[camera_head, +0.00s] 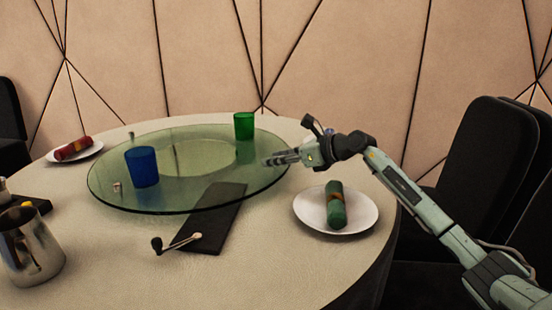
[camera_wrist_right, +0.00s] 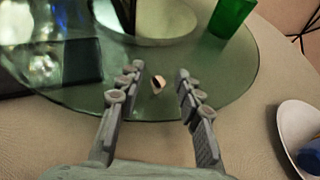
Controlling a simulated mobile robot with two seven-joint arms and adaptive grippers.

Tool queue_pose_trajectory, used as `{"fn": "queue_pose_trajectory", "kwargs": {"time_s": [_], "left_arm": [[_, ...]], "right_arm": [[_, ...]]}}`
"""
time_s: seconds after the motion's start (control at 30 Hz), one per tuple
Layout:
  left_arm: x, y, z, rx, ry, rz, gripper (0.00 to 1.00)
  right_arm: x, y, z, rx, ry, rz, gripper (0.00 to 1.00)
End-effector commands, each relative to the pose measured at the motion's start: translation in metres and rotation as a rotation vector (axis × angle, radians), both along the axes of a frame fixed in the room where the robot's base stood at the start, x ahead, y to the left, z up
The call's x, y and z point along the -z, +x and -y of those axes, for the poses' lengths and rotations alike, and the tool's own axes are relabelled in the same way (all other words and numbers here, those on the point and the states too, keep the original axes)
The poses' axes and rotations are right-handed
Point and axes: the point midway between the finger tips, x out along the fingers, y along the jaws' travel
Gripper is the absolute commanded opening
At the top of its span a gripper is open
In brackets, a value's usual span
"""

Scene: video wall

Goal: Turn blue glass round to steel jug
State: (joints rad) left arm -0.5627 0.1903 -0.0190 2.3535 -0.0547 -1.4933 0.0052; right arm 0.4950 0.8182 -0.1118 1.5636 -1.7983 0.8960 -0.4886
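A blue glass (camera_head: 142,167) stands upright on the left part of a round glass turntable (camera_head: 110,202). A steel jug (camera_head: 30,250) stands on the table at the front left, off the turntable and apart from the glass. My right gripper (camera_head: 277,159) is at the turntable's right rim. In the right wrist view my right gripper (camera_wrist_right: 158,72) is open, its two fingers on either side of a small knob (camera_wrist_right: 158,84) on the turntable (camera_wrist_right: 225,85). Whether a finger touches the knob I cannot tell. My left gripper is not in view.
A green glass (camera_head: 244,125) stands at the turntable's back right. A plate (camera_head: 308,212) with a green roll lies under my right arm. Another small knob (camera_head: 117,187) shows on the turntable's left.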

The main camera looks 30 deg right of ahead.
Motion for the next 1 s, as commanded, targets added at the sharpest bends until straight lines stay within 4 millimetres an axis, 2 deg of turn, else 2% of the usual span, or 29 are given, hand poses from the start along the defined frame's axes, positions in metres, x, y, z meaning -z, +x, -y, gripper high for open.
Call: {"fn": "queue_pose_trajectory", "kwargs": {"time_s": [0.23, 0.37, 0.8, 1.0], "left_arm": [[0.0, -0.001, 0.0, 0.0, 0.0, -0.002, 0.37], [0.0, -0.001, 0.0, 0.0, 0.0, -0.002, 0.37], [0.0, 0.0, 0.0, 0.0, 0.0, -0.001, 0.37], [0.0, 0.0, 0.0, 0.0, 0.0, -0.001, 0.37]], "right_arm": [[-0.001, 0.0, -0.001, -0.002, 0.002, 0.001, 0.36], [-0.003, -0.007, 0.004, 0.0, 0.0, 0.001, 0.36], [-0.035, -0.078, 0.041, -0.001, -0.004, -0.003, 0.36], [-0.043, -0.094, 0.05, -0.001, 0.001, -0.001, 0.36]]}}
